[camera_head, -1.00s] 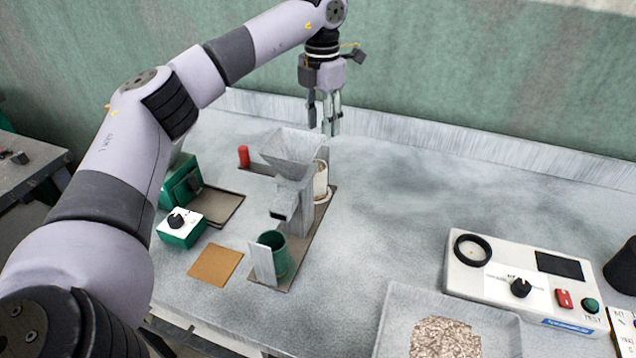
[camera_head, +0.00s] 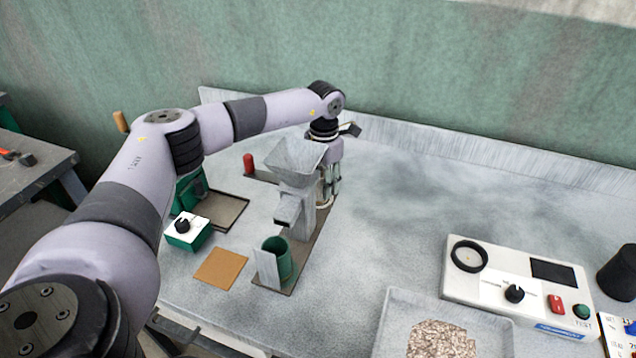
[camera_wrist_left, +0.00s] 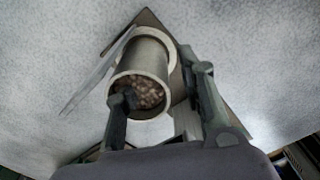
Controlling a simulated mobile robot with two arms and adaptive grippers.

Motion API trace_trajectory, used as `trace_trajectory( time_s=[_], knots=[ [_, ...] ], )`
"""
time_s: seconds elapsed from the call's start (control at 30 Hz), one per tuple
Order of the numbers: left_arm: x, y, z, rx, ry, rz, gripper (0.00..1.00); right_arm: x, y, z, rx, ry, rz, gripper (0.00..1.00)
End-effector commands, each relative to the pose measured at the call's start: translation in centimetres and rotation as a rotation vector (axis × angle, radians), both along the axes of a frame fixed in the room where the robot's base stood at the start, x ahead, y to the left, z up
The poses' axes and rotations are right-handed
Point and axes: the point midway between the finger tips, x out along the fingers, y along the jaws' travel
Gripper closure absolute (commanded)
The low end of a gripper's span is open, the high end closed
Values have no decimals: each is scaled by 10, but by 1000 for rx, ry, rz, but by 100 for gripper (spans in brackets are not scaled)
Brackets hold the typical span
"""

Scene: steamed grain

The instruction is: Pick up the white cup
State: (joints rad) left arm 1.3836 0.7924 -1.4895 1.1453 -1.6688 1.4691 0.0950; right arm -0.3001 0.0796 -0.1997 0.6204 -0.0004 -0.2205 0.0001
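The white cup (camera_wrist_left: 148,53) shows in the left wrist view, with brown grain visible inside its mouth. In the head view it is mostly hidden behind the grey hopper device (camera_head: 297,190) and my gripper. My left gripper (camera_head: 331,196) points down at the far side of that device, low beside the cup. In the left wrist view its fingers are spread. One dark finger overlaps the near rim and mouth of the cup, and the other is along the cup's right side. I cannot tell whether either touches it. My right gripper is out of view.
A green cup (camera_head: 275,259) stands at the front of the device's base plate. A red object (camera_head: 249,163), a green box with a knob (camera_head: 187,231) and an orange-brown pad (camera_head: 221,267) are to the left. A white meter (camera_head: 517,287) and grain tray (camera_head: 390,320) are to the right. The middle right is clear.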

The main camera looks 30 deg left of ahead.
Motion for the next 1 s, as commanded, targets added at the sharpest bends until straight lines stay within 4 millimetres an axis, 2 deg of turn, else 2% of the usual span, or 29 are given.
trace_trajectory(
  time_s=[0.1, 0.37, 0.9, 1.0],
  knots=[
    [0, 0, -11, 0, 1, 0, 64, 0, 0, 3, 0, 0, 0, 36],
    [0, 0, -13, 0, 0, -1, 64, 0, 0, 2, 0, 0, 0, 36],
    [0, 0, -12, 0, 0, 0, 100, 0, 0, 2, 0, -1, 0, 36],
    [0, 0, -12, 0, 0, 0, 100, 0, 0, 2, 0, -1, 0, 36]
  ],
)
